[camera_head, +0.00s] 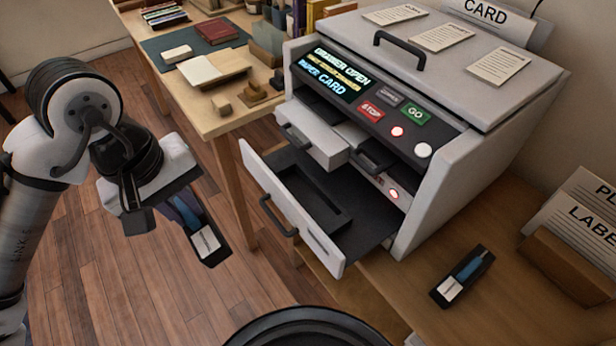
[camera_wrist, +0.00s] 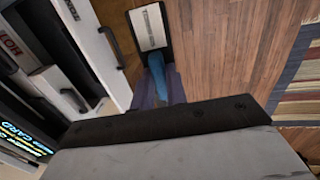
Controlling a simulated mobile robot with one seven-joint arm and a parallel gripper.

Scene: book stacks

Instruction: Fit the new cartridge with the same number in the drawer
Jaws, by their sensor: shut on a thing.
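My gripper (camera_head: 180,207) is shut on a black cartridge (camera_head: 207,242) with a white label and a blue strip. It holds it in the air over the floor, left of the open drawer. In the wrist view the held cartridge (camera_wrist: 150,30) points away from the gripper; its label is too small to read. The printer's lower drawer (camera_head: 295,225) is pulled out and its dark recess looks empty. A second black cartridge (camera_head: 462,276), with a white label and blue strip, lies on the desk right of the printer. Its number is not legible.
The printer (camera_head: 440,150) shows "DRAWER OPEN" on its display (camera_head: 333,75). A smaller upper tray (camera_head: 318,138) also sticks out. A label stand (camera_head: 570,262) is at the right. A table (camera_head: 215,115) with books and blocks stands behind. Floor between arm and drawer is clear.

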